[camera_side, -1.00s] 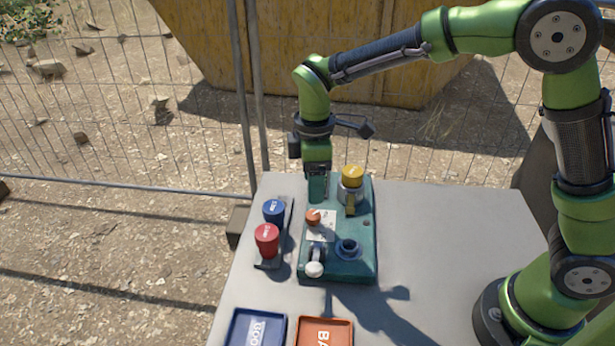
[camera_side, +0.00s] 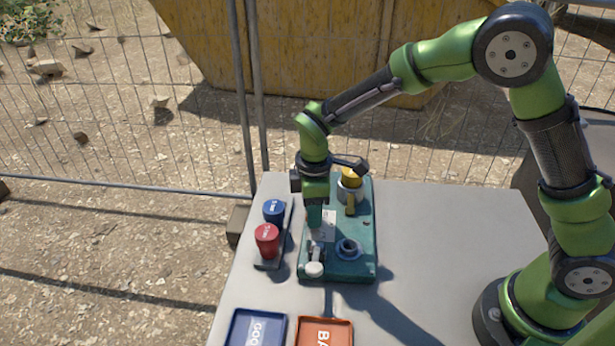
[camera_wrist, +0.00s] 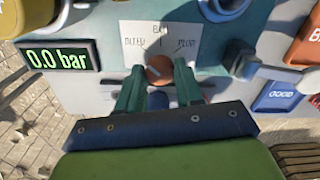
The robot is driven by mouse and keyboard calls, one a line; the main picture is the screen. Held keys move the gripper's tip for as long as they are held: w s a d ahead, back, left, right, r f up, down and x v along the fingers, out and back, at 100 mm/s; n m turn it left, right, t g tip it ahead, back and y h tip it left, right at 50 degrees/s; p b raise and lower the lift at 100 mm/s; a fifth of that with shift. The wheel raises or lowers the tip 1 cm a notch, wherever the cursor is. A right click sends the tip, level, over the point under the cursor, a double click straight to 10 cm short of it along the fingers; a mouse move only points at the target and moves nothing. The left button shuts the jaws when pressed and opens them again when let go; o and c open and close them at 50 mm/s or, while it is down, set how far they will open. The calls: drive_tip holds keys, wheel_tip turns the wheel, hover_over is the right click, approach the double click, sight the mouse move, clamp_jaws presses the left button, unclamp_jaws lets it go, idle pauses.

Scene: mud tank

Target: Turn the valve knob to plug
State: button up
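The valve knob (camera_wrist: 159,69) is a small orange-red round knob in the wrist view, in front of a white label plate (camera_wrist: 160,36). The plate reads "BLEED" at left and "PLUG" at right, with a third word at the top partly cut off. My gripper (camera_wrist: 160,76) has its two green fingers apart, one on each side of the knob. I cannot tell whether they touch it. In the side view my gripper (camera_side: 315,232) is down over the teal block (camera_side: 364,215) and hides the knob. The knob's pointing direction is not clear.
A display (camera_wrist: 58,60) reads 0.0 bar. A yellow-topped fitting (camera_side: 351,178), a dark-holed port (camera_side: 348,248) and a white-ended lever (camera_side: 314,269) are close by. Red (camera_side: 267,240) and blue (camera_side: 274,210) capped pieces stand left. Blue (camera_side: 232,340) and orange (camera_side: 299,338) trays lie in front.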

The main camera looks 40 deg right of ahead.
drive_tip(key=c, duration=0.5)
drive_tip(key=shift+m, duration=0.3)
drive_tip(key=m, duration=0.7)
drive_tip(key=shift+m, duration=0.4)
drive_tip(key=m, duration=1.1)
drive_tip(key=shift+m, duration=0.3)
